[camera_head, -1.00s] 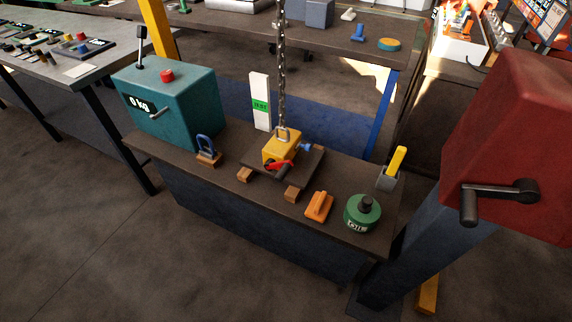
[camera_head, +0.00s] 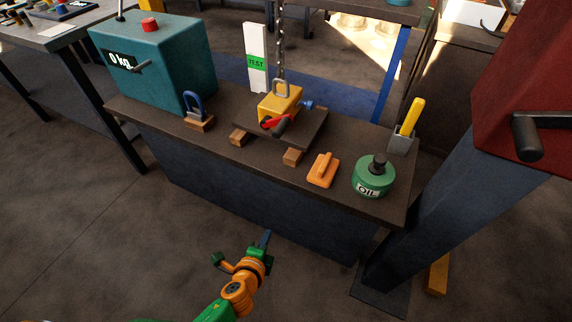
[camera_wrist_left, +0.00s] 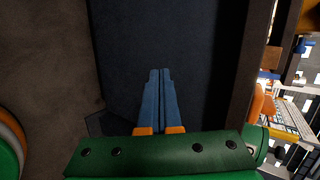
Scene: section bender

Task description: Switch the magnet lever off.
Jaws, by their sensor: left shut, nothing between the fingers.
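The yellow magnet block (camera_head: 283,102) sits on a dark plate (camera_head: 308,128) on the bench, hung from a chain by its shackle. Its lever (camera_head: 275,124), red with a dark part, is on the block's near side. A small blue knob (camera_head: 306,104) is on the block's right side. My left gripper (camera_head: 266,236) is in front of the bench, low and well apart from the magnet. Its blue fingers are together and empty; they also show in the left wrist view (camera_wrist_left: 160,78). My right gripper does not show.
Wood blocks (camera_head: 293,157) prop the plate. A blue shackle (camera_head: 194,106), orange tool (camera_head: 323,170), green oil can (camera_head: 373,177) and grey holder (camera_head: 401,140) stand on the bench. A teal box (camera_head: 165,65) is left, a red crank housing (camera_head: 535,90) right.

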